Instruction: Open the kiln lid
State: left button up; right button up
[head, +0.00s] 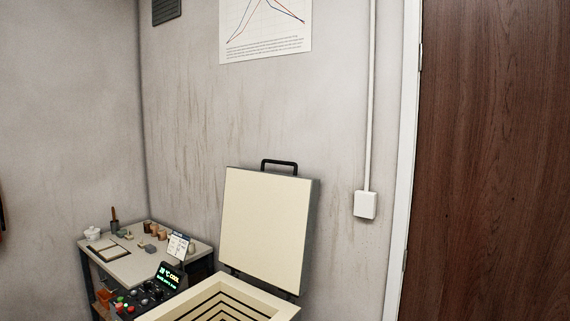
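The kiln lid (263,229) stands raised, nearly upright, at the back of the kiln. Its pale inner face is toward me and a black handle (279,163) sits on its top edge. The kiln body (284,307) is at the bottom of the view, its stepped, pale interior open and partly cut off by the frame. A control panel (148,297) with a lit display and coloured buttons is at the kiln's left. Neither of my grippers shows in the head view.
A small worktable (135,268) with several small pots and tools stands left of the kiln in the corner. A brown wooden door (490,160) is on the right. A white conduit box (365,205) is on the wall between the lid and the door.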

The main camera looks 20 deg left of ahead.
aim_at(268, 222)
jog(key=z, duration=0.3)
jog(key=i, duration=1.65)
jog(key=u, duration=1)
